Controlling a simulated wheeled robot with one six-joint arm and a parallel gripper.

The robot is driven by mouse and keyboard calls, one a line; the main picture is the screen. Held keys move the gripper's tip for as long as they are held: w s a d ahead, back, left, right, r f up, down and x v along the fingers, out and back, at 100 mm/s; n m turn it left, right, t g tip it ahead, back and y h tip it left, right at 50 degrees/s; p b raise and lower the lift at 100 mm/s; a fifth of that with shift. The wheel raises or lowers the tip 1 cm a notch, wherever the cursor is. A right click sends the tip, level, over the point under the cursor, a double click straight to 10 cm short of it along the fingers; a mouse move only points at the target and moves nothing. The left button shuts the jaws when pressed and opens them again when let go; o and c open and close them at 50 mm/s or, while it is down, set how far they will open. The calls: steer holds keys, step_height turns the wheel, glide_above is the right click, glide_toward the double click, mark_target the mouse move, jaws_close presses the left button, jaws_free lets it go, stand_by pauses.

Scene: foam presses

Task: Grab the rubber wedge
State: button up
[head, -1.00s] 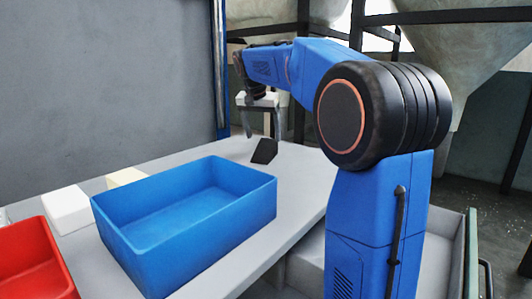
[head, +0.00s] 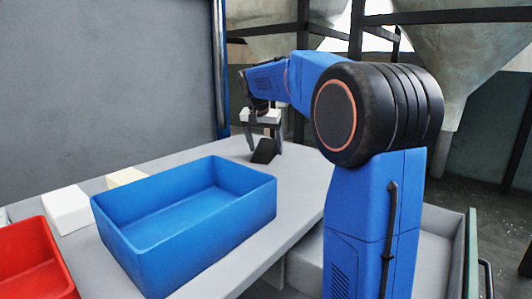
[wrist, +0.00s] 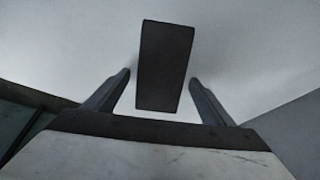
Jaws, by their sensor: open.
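The rubber wedge (head: 264,151) is a small black block on the grey table, behind the blue bin in the head view. In the wrist view the wedge (wrist: 164,66) is a dark, slightly tapering shape just beyond the fingertips, centred between them. My gripper (head: 265,148) is open and points down over the wedge, with a finger on either side of it in the head view. In the wrist view my gripper (wrist: 158,76) shows both fingers apart with nothing held between them. I cannot tell whether a finger touches the wedge.
A blue bin (head: 190,232) stands on the grey table (head: 302,180) in front of the wedge. A red bin (head: 38,262), a white block (head: 67,209) and a cream block (head: 126,177) are at the left. The table right of the wedge is clear.

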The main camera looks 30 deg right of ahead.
steer(key=shift+f, duration=0.25)
stand_by(0.3)
steer(key=shift+c, duration=0.4)
steer(key=c, duration=1.3)
steer(key=shift+o, duration=0.2)
steer(key=shift+r, duration=0.15)
